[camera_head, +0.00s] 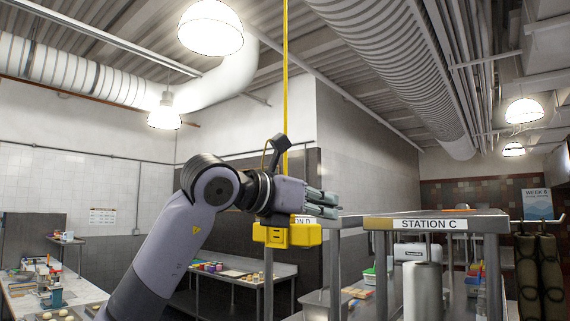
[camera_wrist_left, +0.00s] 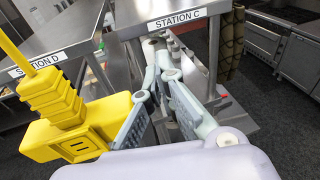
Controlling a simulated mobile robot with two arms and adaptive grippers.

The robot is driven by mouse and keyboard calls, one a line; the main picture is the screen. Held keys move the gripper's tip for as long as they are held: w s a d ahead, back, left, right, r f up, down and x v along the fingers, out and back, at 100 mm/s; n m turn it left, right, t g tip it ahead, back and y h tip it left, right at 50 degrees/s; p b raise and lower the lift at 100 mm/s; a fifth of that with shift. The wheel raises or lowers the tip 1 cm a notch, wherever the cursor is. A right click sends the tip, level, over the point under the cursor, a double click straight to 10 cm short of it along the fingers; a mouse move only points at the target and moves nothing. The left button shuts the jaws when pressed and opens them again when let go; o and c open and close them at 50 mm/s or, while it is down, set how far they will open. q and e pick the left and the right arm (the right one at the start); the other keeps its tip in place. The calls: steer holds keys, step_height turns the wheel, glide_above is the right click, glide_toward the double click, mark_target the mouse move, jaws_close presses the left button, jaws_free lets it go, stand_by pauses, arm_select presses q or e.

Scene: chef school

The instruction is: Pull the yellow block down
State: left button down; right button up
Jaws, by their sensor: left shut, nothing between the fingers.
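The yellow block (camera_head: 286,235) hangs on a yellow cord (camera_head: 285,70) that comes down from the ceiling. My left gripper (camera_head: 331,205) is just above and to the right of the block in the head view, its fingers pointing right. In the left wrist view the block (camera_wrist_left: 75,138) is at the left, with its ribbed neck and cord above it. There the left gripper (camera_wrist_left: 155,75) is shut and empty, with the block beside its left finger. Whether finger and block touch, I cannot tell. My right gripper is not in view.
A steel shelf labelled Station C (camera_head: 428,224) stands to the right, with another labelled Station D behind the gripper. A paper roll (camera_head: 422,290) is below. A counter (camera_head: 225,268) with coloured items stands at the back wall. Lamps hang overhead.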

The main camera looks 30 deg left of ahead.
arm_select(q)
steer(key=s+a+r+n+t+y, duration=0.1)
steer(key=s+a+r+n+y, duration=0.1)
steer(key=s+a+r+y, duration=0.3)
steer(key=h, duration=0.1)
glide_above(308, 242)
steer(key=w+a, duration=0.2)
steer(key=w, duration=0.1)
step_height(308, 242, down, 6)
steer(key=shift+s+r+b, duration=0.1)
steer(key=shift+r+b, duration=0.1)
steer(key=shift+b, duration=0.1)
steer(key=shift+w+f, duration=0.2)
steer(key=shift+f, duration=0.15)
step_height(308, 242, down, 6)
steer(key=b, duration=0.5)
steer(key=shift+r+b, duration=0.1)
steer(key=shift+b, duration=0.25)
step_height(308, 242, down, 8)
steer(key=b, duration=0.7)
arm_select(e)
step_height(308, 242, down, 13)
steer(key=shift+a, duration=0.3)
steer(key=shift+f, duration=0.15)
